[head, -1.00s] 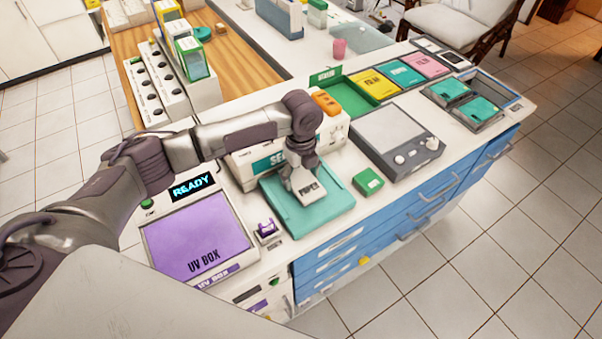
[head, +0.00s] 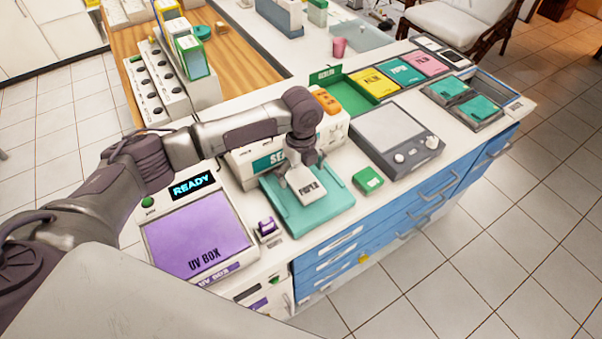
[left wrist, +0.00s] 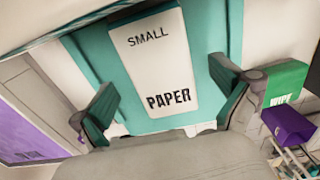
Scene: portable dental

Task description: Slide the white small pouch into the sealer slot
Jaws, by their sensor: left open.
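The white small pouch (head: 311,190) lies flat on the teal tray (head: 330,210) in front of the sealer (head: 245,165). In the left wrist view the pouch (left wrist: 155,60) reads "SMALL PAPER". My left gripper (head: 303,174) is open over the tray, with its fingers spread at either side of the pouch's lower part. In the left wrist view gaps show between the pouch and both fingers of the gripper (left wrist: 165,82). My left forearm crosses in front of the sealer and hides part of its front; I cannot make out the slot. My right gripper is not in view.
The UV box (head: 185,235) stands left of the tray, with a small purple item (head: 267,229) between them. A green box (head: 367,180) and a grey device with knobs (head: 395,135) are to the right. The counter's front edge is close to the tray.

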